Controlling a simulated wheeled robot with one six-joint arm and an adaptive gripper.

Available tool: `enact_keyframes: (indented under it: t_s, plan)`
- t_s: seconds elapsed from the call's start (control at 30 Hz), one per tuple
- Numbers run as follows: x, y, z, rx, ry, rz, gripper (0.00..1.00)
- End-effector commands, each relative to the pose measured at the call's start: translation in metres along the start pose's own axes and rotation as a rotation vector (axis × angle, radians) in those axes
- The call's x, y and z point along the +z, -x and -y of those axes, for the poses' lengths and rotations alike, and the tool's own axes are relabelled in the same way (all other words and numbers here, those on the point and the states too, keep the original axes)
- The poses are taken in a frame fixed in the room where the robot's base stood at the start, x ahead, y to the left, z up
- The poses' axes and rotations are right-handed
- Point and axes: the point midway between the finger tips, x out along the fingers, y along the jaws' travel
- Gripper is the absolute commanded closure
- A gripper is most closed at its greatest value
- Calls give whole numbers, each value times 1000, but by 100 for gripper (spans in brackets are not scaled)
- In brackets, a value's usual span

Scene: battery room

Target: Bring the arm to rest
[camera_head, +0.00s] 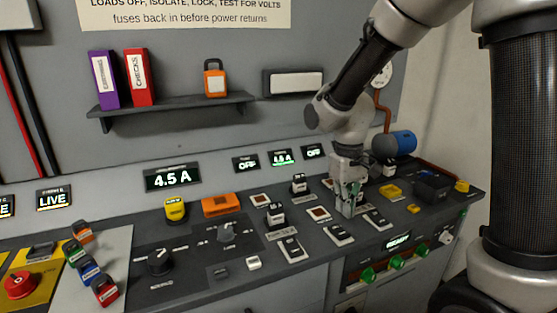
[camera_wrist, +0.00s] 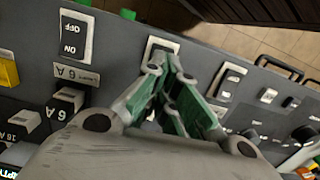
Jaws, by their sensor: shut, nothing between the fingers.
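My gripper (camera_head: 347,205) is shut and empty, its fingers pointing down close over the right part of the dark control bench (camera_head: 190,263). In the wrist view the closed fingertips (camera_wrist: 170,62) lie over a white-plated switch (camera_wrist: 160,45); they hide part of it, and I cannot tell whether they touch it. My arm reaches in from the upper right, bent over the bench. An OFF/ON rocker switch (camera_wrist: 75,36) with a 6 A label is left of the fingers in the wrist view.
Black fuse holders (camera_head: 276,213) and rocker switches (camera_head: 291,249) surround the gripper. A blue cylinder (camera_head: 402,143) lies behind it. A shelf (camera_head: 170,112) holds binders and an orange padlock (camera_head: 214,80). A red emergency button (camera_head: 20,284) is far left. The air above the bench's middle is clear.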

Motion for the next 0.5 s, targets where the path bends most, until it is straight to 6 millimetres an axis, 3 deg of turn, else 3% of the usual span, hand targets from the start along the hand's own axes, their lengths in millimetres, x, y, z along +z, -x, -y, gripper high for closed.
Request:
enact_keyframes:
  t_s: [0.23,0.5]
  plan:
    - [82,51,-27,-7,-54,-45,100]
    - [173,102,-59,5,-207,-253,100]
